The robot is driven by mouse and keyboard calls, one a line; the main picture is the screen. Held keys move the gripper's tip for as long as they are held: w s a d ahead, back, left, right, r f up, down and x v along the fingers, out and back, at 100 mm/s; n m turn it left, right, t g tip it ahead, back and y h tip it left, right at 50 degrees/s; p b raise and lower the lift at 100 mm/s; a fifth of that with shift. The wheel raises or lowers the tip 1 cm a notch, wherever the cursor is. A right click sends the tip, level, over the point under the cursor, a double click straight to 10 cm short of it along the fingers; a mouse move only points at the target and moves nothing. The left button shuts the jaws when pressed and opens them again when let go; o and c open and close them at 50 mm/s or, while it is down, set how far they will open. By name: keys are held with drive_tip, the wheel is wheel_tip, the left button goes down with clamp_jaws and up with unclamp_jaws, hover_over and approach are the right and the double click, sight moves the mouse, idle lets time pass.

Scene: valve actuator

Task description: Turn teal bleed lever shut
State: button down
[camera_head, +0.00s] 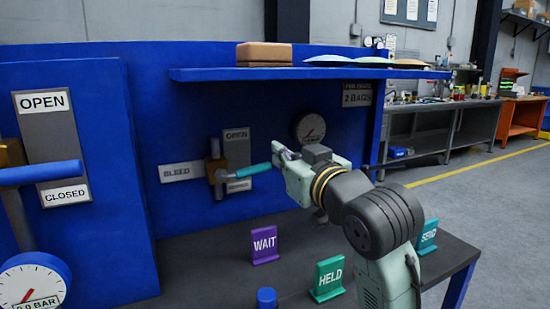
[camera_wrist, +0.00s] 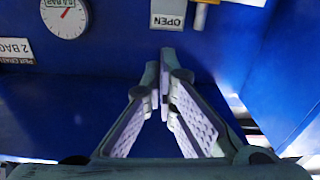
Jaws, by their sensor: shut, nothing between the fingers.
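The teal bleed lever (camera_head: 250,171) points right and slightly up from its brass valve body (camera_head: 215,170) on the blue panel. It lies between the OPEN label (camera_head: 236,134) above and a lower label (camera_head: 238,186), partly covered by the lever's grey shaft. My gripper (camera_head: 277,156) is at the lever's right end; I cannot tell if they touch. In the wrist view my gripper's fingers (camera_wrist: 167,90) are shut with nothing between them. The OPEN label also shows in the wrist view (camera_wrist: 169,14), upside down, but I cannot make out the lever there.
A round gauge (camera_head: 308,129) is on the panel behind my gripper. A shelf (camera_head: 220,74) runs above. WAIT (camera_head: 264,245) and HELD (camera_head: 329,279) signs stand on the dark bench below. A larger blue lever (camera_head: 40,173) is at the left.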

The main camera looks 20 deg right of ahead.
drive_tip(key=p, duration=0.3)
hover_over(243, 172)
drive_tip(key=s+d, duration=0.3)
drive_tip(key=s, duration=0.1)
drive_tip(key=f, duration=0.1)
drive_tip(key=w+f, duration=0.1)
drive_tip(key=f, duration=0.2)
drive_tip(key=shift+w+d, duration=0.3)
drive_tip(key=shift+w, duration=0.1)
